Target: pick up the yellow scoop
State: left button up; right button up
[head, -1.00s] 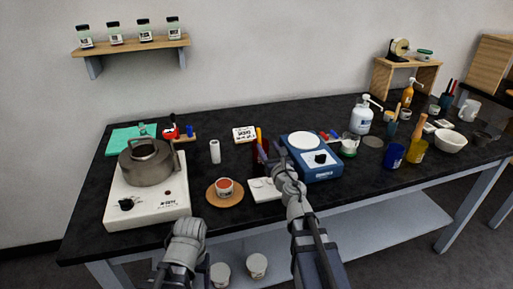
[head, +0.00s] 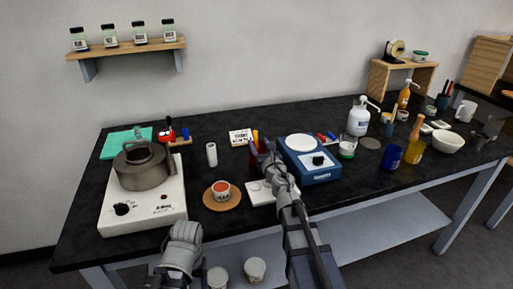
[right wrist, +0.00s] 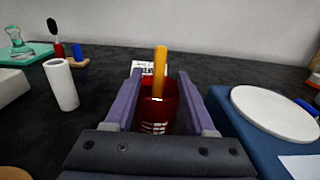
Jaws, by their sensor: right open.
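The yellow scoop shows as an upright yellow handle (right wrist: 160,72) standing in a dark red cup (right wrist: 158,108) in the right wrist view. Its lower part is hidden inside the cup. In the head view the handle's top (head: 256,137) shows just beyond my right gripper (head: 259,155). In the right wrist view the purple fingers of my right gripper (right wrist: 160,85) are open, one on each side of the cup and handle. I cannot tell whether they touch the cup. My left arm shows at the bottom of the head view, but no left fingers show.
A blue device with a round white plate (head: 309,160) stands close on the right. A white cylinder (head: 211,154) stands to the left. A small cup on a round brown mat (head: 211,204) and a hotplate with a kettle (head: 141,166) are farther left. A white label card (head: 240,137) lies behind.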

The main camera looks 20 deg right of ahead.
aim_at(257, 140)
jog(key=w, duration=0.3)
jog(key=shift+w+a, duration=0.1)
grip_shut()
dwell(0.4)
